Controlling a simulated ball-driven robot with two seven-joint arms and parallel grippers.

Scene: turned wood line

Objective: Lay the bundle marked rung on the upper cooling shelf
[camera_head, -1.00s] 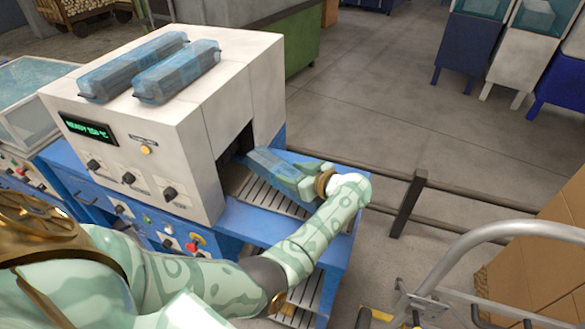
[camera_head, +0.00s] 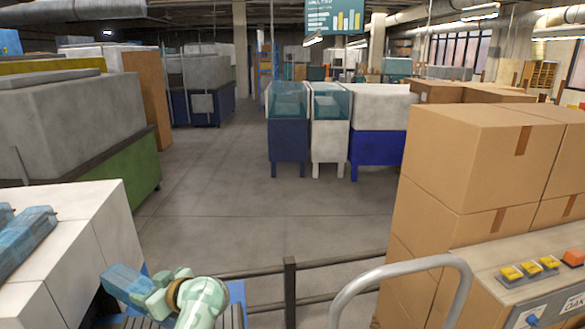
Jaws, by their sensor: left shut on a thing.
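A bundle in translucent blue wrap (camera_head: 122,281) is held in my left gripper (camera_head: 150,290) at the lower left, beside the white machine's (camera_head: 88,228) right side. The jaws are shut on the bundle's near end. No mark is readable on it. Two more blue-wrapped bundles (camera_head: 25,240) lie on top of the white machine, cut off by the left edge. Part of a slatted shelf with a blue frame (camera_head: 237,305) shows below my left wrist; most of it is hidden by my arm or out of frame. My right gripper is not in view.
A dark rail with a post (camera_head: 290,285) stands beyond the shelf. A grey tubular handle (camera_head: 400,268), stacked cardboard boxes (camera_head: 480,160) and a button panel (camera_head: 535,275) fill the right. Open floor (camera_head: 240,200) leads to blue and white cabinets (camera_head: 310,125).

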